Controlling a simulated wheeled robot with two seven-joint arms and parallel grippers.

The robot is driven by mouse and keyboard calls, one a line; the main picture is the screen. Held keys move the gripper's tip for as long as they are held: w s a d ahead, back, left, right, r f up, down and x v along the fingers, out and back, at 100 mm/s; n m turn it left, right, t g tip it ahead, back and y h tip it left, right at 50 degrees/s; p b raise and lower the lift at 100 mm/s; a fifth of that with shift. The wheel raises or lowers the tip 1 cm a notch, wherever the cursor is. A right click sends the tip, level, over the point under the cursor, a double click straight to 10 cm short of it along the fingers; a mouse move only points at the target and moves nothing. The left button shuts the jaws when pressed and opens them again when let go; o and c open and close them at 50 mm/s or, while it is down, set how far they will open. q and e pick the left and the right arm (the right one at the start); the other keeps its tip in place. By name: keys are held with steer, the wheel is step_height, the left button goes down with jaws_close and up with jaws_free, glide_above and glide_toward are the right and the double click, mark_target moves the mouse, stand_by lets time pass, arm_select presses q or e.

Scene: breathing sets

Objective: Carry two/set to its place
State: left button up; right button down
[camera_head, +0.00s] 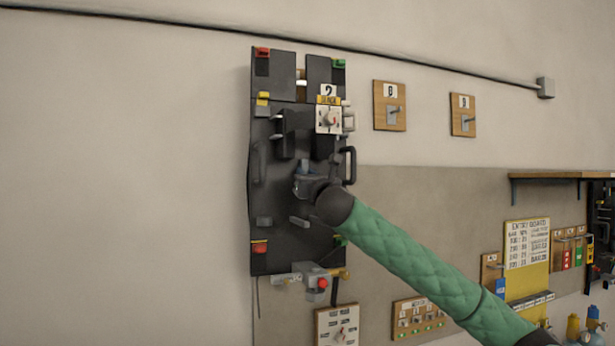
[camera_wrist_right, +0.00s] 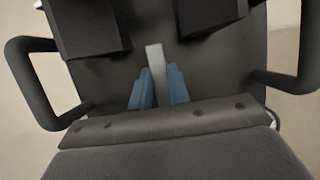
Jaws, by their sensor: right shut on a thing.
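The breathing set two (camera_head: 262,185) is a tall dark backplate with side handles, red, green and yellow tabs and a white tag reading 2. It appears upright in the head view, in front of the pale wall; whether it touches the wall I cannot tell. My right gripper (camera_head: 303,178) reaches its middle from the lower right. In the right wrist view the blue fingers of my right gripper (camera_wrist_right: 158,85) are shut on a light grey bar (camera_wrist_right: 155,62) on the set. Part of the set is hidden behind my wrist. My left gripper is not in view.
Two wooden boards with pegs, a nearer one (camera_head: 390,118) and a farther one (camera_head: 462,122), hang bare right of the set. A shelf (camera_head: 560,175), a yellow notice board (camera_head: 527,250) and small tag boards stand farther right. The wall at left is clear.

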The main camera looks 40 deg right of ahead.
steer(key=shift+r, duration=0.3)
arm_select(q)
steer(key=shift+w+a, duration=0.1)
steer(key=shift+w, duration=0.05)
arm_select(e)
steer(key=shift+w+d+f, duration=0.1)
steer(key=shift+w+d, duration=0.1)
steer(key=shift+w, duration=0.6)
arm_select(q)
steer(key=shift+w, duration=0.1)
arm_select(e)
steer(key=shift+w+d, duration=0.15)
steer(key=shift+w, duration=0.45)
steer(key=shift+w+d, duration=0.15)
steer(key=shift+w, duration=0.6)
steer(key=shift+w+d, duration=0.15)
steer(key=shift+w, duration=0.6)
arm_select(q)
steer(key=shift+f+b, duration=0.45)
steer(key=shift+b, duration=0.05)
arm_select(e)
steer(key=shift+f, duration=1.05)
